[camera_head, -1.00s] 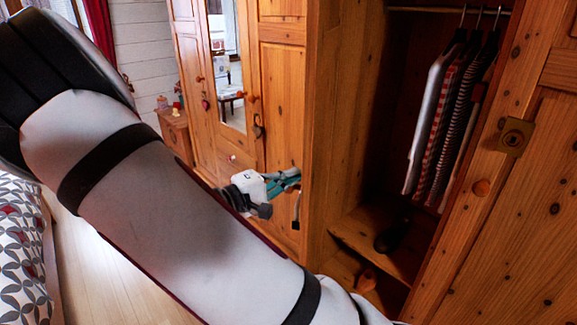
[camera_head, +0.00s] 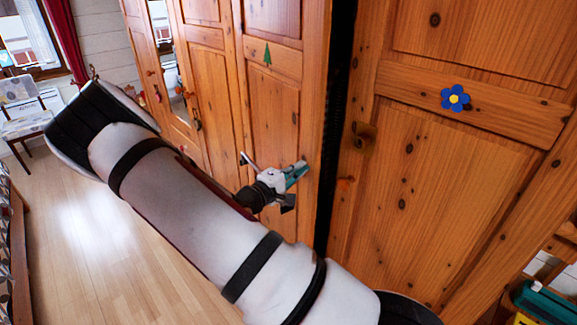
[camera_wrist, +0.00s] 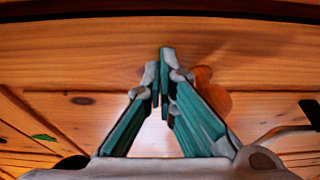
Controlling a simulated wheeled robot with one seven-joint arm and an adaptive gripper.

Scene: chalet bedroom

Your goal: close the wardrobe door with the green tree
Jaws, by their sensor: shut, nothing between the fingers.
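The green tree (camera_head: 267,54) is on the upper part of a pine wardrobe door (camera_head: 272,110). The tree also shows at the left of the wrist view (camera_wrist: 43,137). A narrow dark gap (camera_head: 337,120) runs along the right edge of this door, so it looks slightly ajar or nearly closed. My gripper (camera_head: 302,168) is at the door's right part. In the wrist view its teal fingers (camera_wrist: 165,55) are together and empty, close to the wood. A round wooden knob (camera_wrist: 208,80) shows just behind them. Whether the fingertips touch the door I cannot tell.
Further wardrobe doors (camera_head: 160,80) stand to the left. A chair (camera_head: 22,118) is by the window. The wooden floor (camera_head: 85,230) at left is clear.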

